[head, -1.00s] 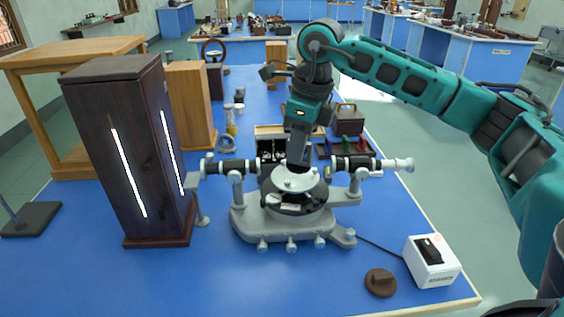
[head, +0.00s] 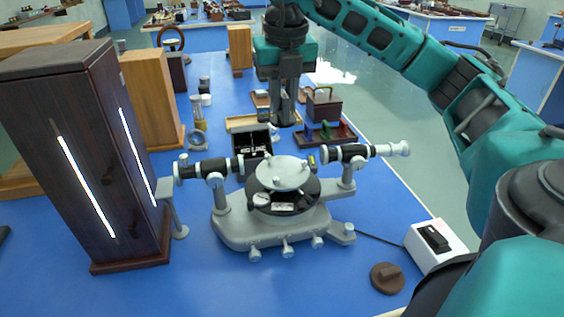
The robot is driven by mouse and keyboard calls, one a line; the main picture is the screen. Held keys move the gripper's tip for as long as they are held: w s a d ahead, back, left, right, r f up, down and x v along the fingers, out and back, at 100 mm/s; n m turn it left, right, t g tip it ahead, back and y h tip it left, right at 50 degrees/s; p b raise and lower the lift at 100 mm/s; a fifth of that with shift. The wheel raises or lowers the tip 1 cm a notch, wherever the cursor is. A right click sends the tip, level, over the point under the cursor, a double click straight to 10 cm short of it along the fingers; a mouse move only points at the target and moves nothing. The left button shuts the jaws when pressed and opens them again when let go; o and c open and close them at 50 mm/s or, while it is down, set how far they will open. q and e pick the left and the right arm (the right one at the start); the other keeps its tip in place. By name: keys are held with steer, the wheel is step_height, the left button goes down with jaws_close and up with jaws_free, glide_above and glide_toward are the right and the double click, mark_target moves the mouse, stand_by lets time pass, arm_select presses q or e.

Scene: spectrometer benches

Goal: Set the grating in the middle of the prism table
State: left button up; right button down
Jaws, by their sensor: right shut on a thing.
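The prism table (head: 283,174) is the pale round plate on top of the grey spectrometer (head: 270,226). Its top shows small pale knobs and nothing standing on it. My right gripper (head: 284,112) points down above and behind the prism table in the picture, clear of it. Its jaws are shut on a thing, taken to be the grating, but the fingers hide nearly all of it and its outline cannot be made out. My left gripper is not in view.
The collimator and telescope tubes (head: 362,152) flank the prism table. A tall dark lamp housing (head: 75,150) with glowing slits stands at left. An open black case (head: 252,143) and a brown rack (head: 325,134) lie behind. A white switch box (head: 433,243) and brown disc (head: 387,278) sit front right.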

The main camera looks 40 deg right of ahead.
step_height(320, 180, down, 7)
steer(key=shift+f, duration=0.15)
step_height(320, 180, down, 4)
steer(key=shift+f+b, duration=0.15)
steer(key=shift+b, duration=0.25)
steer(key=shift+f, duration=0.1)
steer(key=c, duration=1)
jaws_free()
steer(key=shift+c, duration=0.2)
